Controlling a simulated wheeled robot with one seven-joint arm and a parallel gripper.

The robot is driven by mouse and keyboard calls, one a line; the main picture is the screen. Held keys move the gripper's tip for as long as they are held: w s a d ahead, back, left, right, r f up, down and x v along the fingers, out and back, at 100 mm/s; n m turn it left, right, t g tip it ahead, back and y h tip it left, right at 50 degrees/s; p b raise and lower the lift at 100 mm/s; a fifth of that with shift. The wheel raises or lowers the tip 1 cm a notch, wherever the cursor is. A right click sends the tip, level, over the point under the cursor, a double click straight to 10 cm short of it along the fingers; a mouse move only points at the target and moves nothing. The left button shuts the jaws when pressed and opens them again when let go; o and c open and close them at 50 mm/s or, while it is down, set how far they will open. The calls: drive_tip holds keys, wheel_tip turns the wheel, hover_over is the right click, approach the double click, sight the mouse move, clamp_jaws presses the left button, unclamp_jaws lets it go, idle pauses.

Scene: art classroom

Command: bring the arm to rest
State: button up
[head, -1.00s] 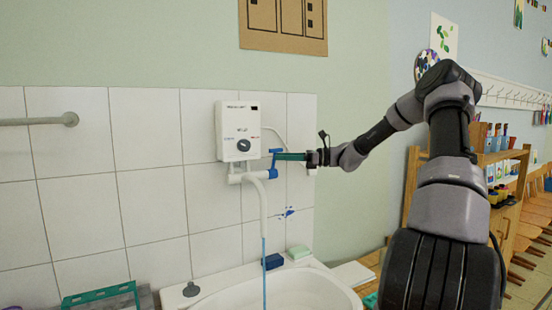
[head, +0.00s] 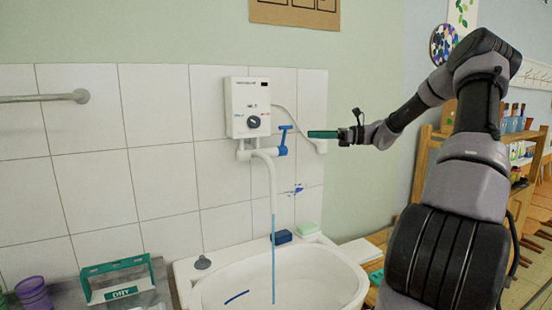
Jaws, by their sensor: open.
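My gripper (head: 322,134) is in the middle of the head view, in front of the tiled wall. Its green fingers point left and are seen edge-on; nothing shows between them. It is apart from the blue tap lever (head: 284,140), a little to its right. My arm runs from the gripper up to a bent elbow at the upper right and down to the lower right. The lever sits on the pipe under the white water heater (head: 247,106).
The white sink (head: 212,291) stands below, with water running from the spout (head: 270,180). A blue sponge (head: 282,237) and a green soap (head: 307,228) lie on its rim. A green rack (head: 117,280) and purple cups (head: 34,293) are at lower left. A wooden shelf (head: 424,155) stands behind my arm.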

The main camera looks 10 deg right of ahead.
drive_tip(key=s+a+f+n+g+h, duration=0.1)
drive_tip(key=s+a+n+g+h, duration=0.3)
drive_tip(key=s+a+n+h, duration=0.55)
drive_tip(key=s+d+r+n+t+h, duration=0.2)
drive_tip(key=s+r+n+t, duration=0.1)
drive_tip(key=s, duration=0.9)
drive_tip(key=s+d+r+n+t+h, duration=0.2)
drive_tip(key=s+r+n+t+h, duration=0.1)
drive_tip(key=s, duration=1)
wheel_tip(320, 180, up, 2)
drive_tip(key=shift+s+n+h, duration=0.2)
drive_tip(key=shift+n+h, duration=0.15)
drive_tip(key=shift+n, duration=0.3)
drive_tip(key=shift+s, duration=0.15)
